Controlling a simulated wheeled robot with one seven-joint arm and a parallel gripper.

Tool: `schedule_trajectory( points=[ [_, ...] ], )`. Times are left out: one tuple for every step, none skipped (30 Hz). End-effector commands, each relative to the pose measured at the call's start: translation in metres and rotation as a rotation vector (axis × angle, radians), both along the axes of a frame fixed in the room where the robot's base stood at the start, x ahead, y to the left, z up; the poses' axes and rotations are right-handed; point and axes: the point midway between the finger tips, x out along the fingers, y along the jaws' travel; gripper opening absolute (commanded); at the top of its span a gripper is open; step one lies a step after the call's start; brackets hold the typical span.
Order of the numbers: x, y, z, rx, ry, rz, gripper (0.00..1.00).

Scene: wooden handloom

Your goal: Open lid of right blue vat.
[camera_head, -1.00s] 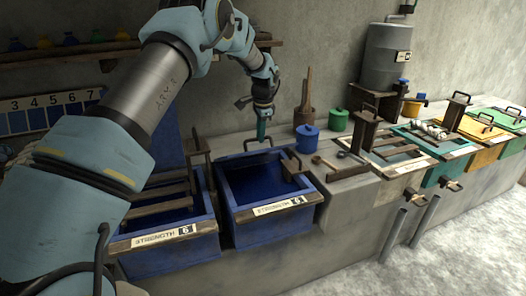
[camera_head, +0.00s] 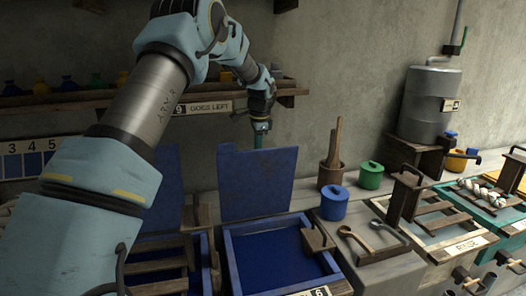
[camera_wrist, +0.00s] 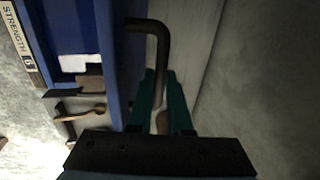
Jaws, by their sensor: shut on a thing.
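The right blue vat (camera_head: 236,275) stands low in the head view with its dark blue inside showing. Its blue lid (camera_head: 258,188) stands upright behind the vat's back rim. My gripper (camera_head: 260,140) is at the lid's top edge. In the wrist view, the dark bent lid handle (camera_wrist: 161,42) runs down between the teal fingers of my gripper (camera_wrist: 160,85), which are shut on it. The blue lid or vat edge (camera_wrist: 108,55) lies left of the fingers. The exact contact is dim.
The left vat's upright lid (camera_head: 168,185) stands close by on the left. Right of the vat are a blue jar (camera_head: 334,205), a green jar (camera_head: 371,177), a wooden tool pot (camera_head: 331,174) and spoons (camera_head: 357,238). A shelf (camera_head: 60,99) runs along the wall behind.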

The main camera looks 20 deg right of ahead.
Motion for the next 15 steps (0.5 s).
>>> schedule_trajectory(
  points=[
    [0.0037, 0.0066, -0.0047, 0.012, 0.007, 0.006, 0.00],
    [0.0049, 0.0066, -0.0045, 0.012, 0.006, 0.005, 0.00],
    [0.0061, 0.0067, -0.0045, 0.012, 0.006, 0.005, 0.00],
    [0.0069, 0.0067, -0.0045, 0.012, 0.006, 0.005, 0.00],
    [0.0074, 0.0067, -0.0046, 0.012, 0.006, 0.004, 0.00],
    [0.0081, 0.0068, -0.0048, 0.012, 0.006, 0.004, 0.00],
    [0.0084, 0.0068, -0.0049, 0.012, 0.007, 0.004, 0.00],
    [0.0087, 0.0068, -0.0050, 0.012, 0.007, 0.004, 0.00],
    [0.0089, 0.0068, -0.0050, 0.012, 0.007, 0.004, 0.00],
    [0.0090, 0.0068, -0.0050, 0.012, 0.007, 0.004, 0.00],
    [0.0091, 0.0067, -0.0051, 0.012, 0.007, 0.004, 0.00],
    [0.0091, 0.0067, -0.0050, 0.012, 0.007, 0.004, 0.00],
    [0.0091, 0.0067, -0.0050, 0.012, 0.007, 0.004, 0.00],
    [0.0091, 0.0067, -0.0050, 0.012, 0.007, 0.004, 0.00],
    [0.0091, 0.0066, -0.0050, 0.012, 0.007, 0.004, 0.00]
  ],
)
